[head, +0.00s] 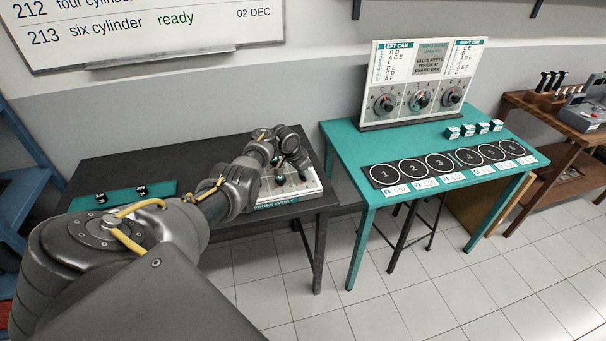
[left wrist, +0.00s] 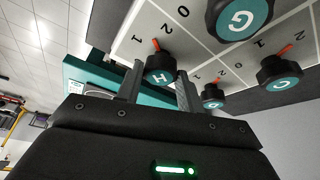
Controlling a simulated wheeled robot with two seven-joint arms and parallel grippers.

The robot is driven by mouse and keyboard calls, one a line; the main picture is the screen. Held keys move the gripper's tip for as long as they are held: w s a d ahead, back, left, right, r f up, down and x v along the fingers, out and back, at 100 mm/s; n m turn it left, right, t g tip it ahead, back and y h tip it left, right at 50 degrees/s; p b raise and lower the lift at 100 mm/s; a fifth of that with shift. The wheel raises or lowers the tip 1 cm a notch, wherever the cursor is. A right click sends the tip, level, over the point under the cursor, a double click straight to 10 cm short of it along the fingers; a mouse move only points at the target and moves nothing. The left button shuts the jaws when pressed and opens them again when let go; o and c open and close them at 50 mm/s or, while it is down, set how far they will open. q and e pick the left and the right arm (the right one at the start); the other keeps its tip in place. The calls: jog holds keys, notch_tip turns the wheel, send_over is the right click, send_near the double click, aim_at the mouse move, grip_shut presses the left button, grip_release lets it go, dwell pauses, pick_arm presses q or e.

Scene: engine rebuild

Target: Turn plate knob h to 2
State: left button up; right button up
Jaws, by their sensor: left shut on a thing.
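The knob plate (left wrist: 205,45) is white with printed numbers. Knob h (left wrist: 161,74) is black with a teal cap marked H. My left gripper (left wrist: 160,82) is shut on knob h, one finger on each side. In the head view my left gripper (head: 283,160) is over the plate (head: 306,190) on the dark table, and my arm hides part of the plate. My right gripper is in neither view.
Knob g (left wrist: 240,16) and other teal-capped knobs (left wrist: 281,76) sit close by on the plate. The dark table (head: 150,168) also carries a teal mat with two small dark items. A teal table (head: 345,150) with numbered circles stands to the right.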

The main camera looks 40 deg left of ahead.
pick_arm(q)
jog(key=m+b, duration=0.1)
jog(key=b, duration=0.1)
jog(key=m+h+b, duration=0.1)
jog(key=m+b, duration=0.2)
jog(key=b, duration=0.1)
jog(key=shift+w+a+f+g+h+b, duration=0.1)
jog(key=shift+a+f+g+h+b, duration=0.05)
jog(key=shift+f+g+h+b, duration=0.2)
jog(key=shift+r+m+b, duration=0.35)
jog(key=shift+m+b, duration=0.45)
jog(key=shift+b, duration=0.25)
jog(key=shift+g, duration=0.25)
jog(key=o, duration=1)
jog(key=shift+p+v, duration=0.35)
jog(key=shift+v, duration=5.15)
jog(key=shift+a+f, duration=0.15)
jog(key=shift+a, duration=0.05)
